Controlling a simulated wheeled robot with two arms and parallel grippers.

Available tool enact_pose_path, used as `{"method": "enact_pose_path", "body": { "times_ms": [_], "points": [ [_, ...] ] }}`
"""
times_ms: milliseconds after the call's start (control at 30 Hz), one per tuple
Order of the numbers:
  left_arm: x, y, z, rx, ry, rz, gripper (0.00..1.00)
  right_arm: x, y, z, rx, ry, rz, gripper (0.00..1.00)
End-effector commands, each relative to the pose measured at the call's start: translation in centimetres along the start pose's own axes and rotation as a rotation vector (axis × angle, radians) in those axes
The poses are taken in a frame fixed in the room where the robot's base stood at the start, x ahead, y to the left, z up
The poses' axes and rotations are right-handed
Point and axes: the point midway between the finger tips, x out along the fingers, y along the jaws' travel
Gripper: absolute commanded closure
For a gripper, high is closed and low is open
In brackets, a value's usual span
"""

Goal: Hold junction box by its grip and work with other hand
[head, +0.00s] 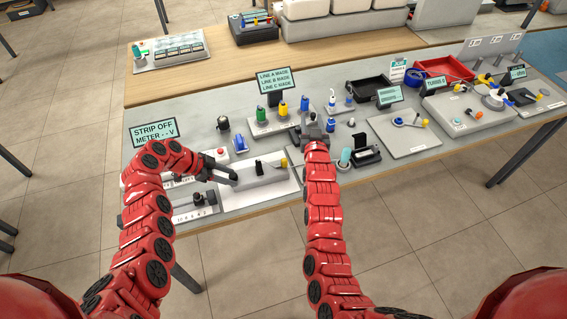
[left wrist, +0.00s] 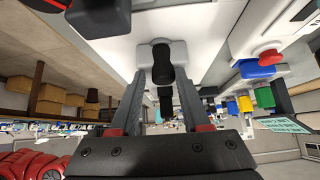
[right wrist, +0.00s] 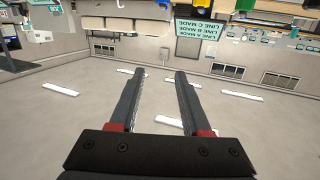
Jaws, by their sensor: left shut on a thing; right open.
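The junction box appears to be the light grey box (head: 266,173) on a white panel at the front of the bench. It has a black upright piece on top and a yellow part at its right end. My left gripper (head: 233,176) reaches it from the left. In the left wrist view, the left fingers (left wrist: 160,85) are shut on a black grip (left wrist: 162,62) that sticks out of a grey block. My right gripper (head: 311,122) is over the bench, right of the box and near the coloured plugs. In the right wrist view its fingers (right wrist: 157,75) are apart and empty.
A "STRIP OFF METER" sign (head: 153,133) stands at the left. A "LINE A MADE" sign (head: 274,80) stands behind the plugs. A red tray (head: 443,68), a black tray (head: 369,88) and grey fixture boards (head: 403,138) fill the right. A teal cylinder (head: 345,157) stands right of my right arm.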

Motion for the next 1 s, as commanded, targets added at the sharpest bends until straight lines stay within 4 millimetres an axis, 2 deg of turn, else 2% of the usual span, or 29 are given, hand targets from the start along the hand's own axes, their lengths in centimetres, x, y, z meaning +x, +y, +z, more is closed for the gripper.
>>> {"method": "enact_pose_path", "body": {
  "times_ms": [33, 133, 267, 367, 600, 800, 1000],
  "points": [
    [1.4, 1.4, 1.4, -0.018, -0.018, 0.038, 1.00, 0.9, -0.8, 0.8, 0.001, -0.072, -0.014, 0.53],
    [1.4, 1.4, 1.4, -0.018, -0.018, 0.038, 1.00, 1.7, -2.4, 2.4, -0.011, -0.245, -0.047, 0.53],
    [1.4, 1.4, 1.4, -0.018, -0.018, 0.038, 1.00, 1.5, -4.5, 4.1, -0.035, -0.467, -0.095, 0.53],
    [1.4, 1.4, 1.4, -0.018, -0.018, 0.038, 1.00, 0.3, -5.8, 5.0, -0.063, -0.638, -0.132, 0.53],
    [1.4, 1.4, 1.5, -0.018, -0.018, 0.038, 1.00, -4.6, -7.6, 5.4, -0.140, -0.986, -0.198, 0.53],
    [1.4, 1.4, 1.5, -0.018, -0.019, 0.037, 1.00, -7.7, -7.9, 4.9, -0.181, -1.138, -0.222, 0.53],
    [1.4, 1.4, 1.5, -0.018, -0.019, 0.037, 1.00, -8.2, -7.9, 5.8, -0.192, -1.179, -0.225, 0.53]
  ]
}}
